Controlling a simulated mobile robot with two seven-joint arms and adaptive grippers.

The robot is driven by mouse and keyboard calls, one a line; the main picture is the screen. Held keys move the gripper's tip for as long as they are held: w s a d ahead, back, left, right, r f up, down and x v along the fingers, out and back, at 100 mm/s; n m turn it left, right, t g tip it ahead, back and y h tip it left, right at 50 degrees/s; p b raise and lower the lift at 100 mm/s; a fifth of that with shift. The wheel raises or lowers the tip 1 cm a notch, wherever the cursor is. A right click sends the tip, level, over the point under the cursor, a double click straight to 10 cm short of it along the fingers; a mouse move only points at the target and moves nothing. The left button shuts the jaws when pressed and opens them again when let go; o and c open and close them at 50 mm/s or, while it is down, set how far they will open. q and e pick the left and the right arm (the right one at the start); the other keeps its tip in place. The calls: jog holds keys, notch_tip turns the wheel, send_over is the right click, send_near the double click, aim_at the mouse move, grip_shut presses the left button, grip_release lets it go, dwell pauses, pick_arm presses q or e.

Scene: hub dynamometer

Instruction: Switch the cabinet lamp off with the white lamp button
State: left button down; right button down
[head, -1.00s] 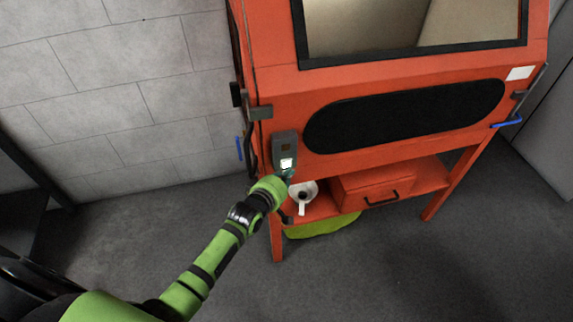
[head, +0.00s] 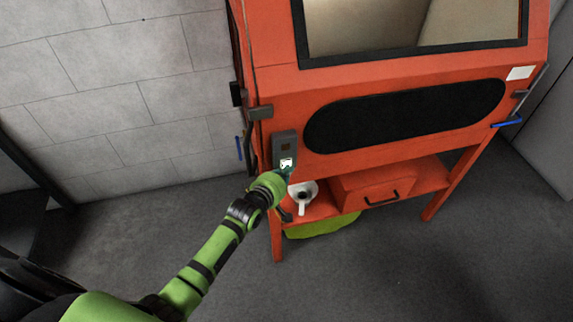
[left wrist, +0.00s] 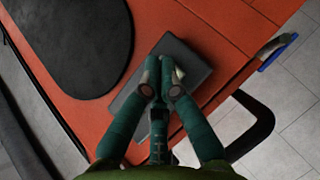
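The red cabinet (head: 400,80) has a dark grey switch box (head: 285,140) on its front left. The bright white lamp button (head: 286,162) is low on this box. My left gripper (head: 286,171) is at the lower edge of the button, with fingertips partly in front of it. In the left wrist view, the fingertips (left wrist: 159,76) are together over the grey switch box (left wrist: 188,58), with nothing seen between them. They hide most of the button there. I cannot tell whether they touch it. My right gripper is not in view.
A white funnel-like cup (head: 302,192) and a red drawer box (head: 372,188) are on the lower shelf. A dark bracket (head: 258,113) and a blue-tipped handle (head: 239,148) are left of the switch box. Open floor lies in front.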

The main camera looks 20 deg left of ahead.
pick_arm(q)
jog(key=shift+w+a, duration=0.15)
jog(key=shift+w, duration=0.05)
dwell(0.5)
jog(key=shift+s+d+p, duration=0.4)
jog(key=shift+s+p, duration=0.05)
jog(key=shift+s, duration=0.15)
jog(key=s+d+p, duration=0.3)
jog(key=s, duration=0.2)
jog(key=shift+d, duration=0.2)
dwell(0.6)
